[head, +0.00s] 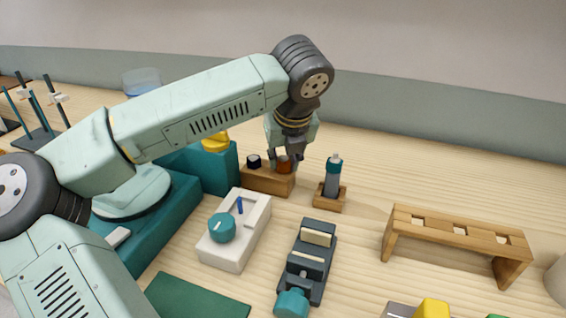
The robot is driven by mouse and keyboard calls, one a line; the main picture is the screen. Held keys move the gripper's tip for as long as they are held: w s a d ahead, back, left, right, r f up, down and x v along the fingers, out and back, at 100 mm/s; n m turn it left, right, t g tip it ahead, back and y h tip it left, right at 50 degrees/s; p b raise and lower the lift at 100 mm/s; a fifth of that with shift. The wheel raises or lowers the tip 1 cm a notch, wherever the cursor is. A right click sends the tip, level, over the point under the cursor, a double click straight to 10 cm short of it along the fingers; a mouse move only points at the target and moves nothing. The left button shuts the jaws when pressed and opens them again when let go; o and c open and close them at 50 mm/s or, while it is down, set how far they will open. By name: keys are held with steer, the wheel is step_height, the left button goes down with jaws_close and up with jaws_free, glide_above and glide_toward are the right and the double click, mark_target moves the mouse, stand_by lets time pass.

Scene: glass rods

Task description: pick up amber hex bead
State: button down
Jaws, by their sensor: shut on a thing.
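The amber hex bead (284,165) shows as a small orange-brown piece at the right end of a low wooden block (257,181). My gripper (284,161) points down over that end of the block, with its fingers shut on the bead. The fingers cover part of the bead. I cannot tell whether the bead still touches the block. A dark bead-like piece (254,161) sits on the block's left end, beside my gripper.
A teal and dark tool (332,177) stands upright in a small wooden base just right of my gripper. A white device with a teal knob (222,228), a dark clamp (308,262) and a slotted wooden rack (455,233) stand nearer.

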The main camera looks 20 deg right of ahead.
steer(key=shift+r, duration=0.1)
step_height(320, 180, up, 18)
steer(key=b, duration=0.1)
step_height(320, 180, up, 8)
steer(key=p, duration=0.4)
glide_above(285, 161)
steer(key=shift+w+a+r+p, duration=0.1)
steer(key=shift+w+r+p, duration=0.05)
steer(key=shift+r+p, duration=0.8)
steer(key=shift+f, duration=0.1)
